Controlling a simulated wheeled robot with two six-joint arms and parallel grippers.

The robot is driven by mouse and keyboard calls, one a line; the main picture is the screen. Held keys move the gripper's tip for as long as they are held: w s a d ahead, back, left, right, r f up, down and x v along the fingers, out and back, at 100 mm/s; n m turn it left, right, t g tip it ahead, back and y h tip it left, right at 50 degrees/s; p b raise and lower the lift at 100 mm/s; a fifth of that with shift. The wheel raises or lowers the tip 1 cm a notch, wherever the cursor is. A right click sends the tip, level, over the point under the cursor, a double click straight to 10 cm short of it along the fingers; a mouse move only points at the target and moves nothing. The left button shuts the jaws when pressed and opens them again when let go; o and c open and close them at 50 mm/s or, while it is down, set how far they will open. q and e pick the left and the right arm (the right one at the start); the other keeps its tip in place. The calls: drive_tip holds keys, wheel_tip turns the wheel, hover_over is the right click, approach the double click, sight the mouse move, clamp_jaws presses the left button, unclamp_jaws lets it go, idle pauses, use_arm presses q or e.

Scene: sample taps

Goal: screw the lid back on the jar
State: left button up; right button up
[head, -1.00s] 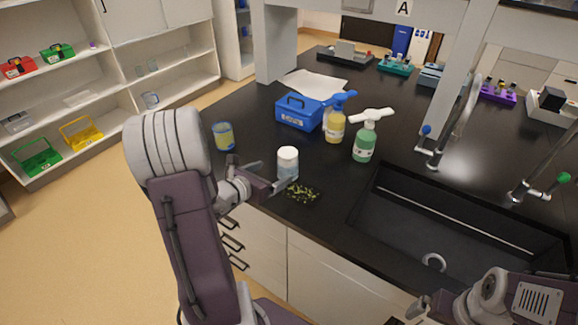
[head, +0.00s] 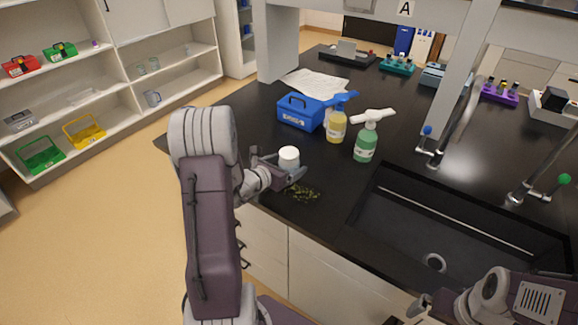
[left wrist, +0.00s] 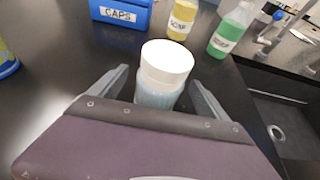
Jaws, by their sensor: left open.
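A pale, bluish jar (left wrist: 156,95) stands upright on the black worktop with a white lid (left wrist: 166,60) on its top. In the head view the white lid (head: 289,153) shows above my left gripper (head: 284,170), which hides part of the jar. My left gripper is open, with one finger on each side of the jar in the left wrist view (left wrist: 160,80). I cannot tell whether the fingers touch it or how tightly the lid sits. My right gripper (head: 424,306) is low at the bottom right, away from the jar, its jaws unclear.
A dark patch with green-yellow specks (head: 303,193) lies just in front of the jar. The sink (head: 450,225) is to the right.

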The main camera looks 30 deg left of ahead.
sight(286, 155)
use_arm(q)
drive_tip(key=shift+x, duration=0.9)
drive_tip(key=shift+s, duration=0.1)
clamp_jaws()
drive_tip(key=shift+r, duration=0.6)
wheel_tip(286, 155, up, 3)
drive_tip(key=s+d+r+b, duration=0.1)
drive_tip(key=s+d+r, duration=0.3)
drive_tip(key=d+r, duration=0.3)
drive_tip(key=d, duration=0.4)
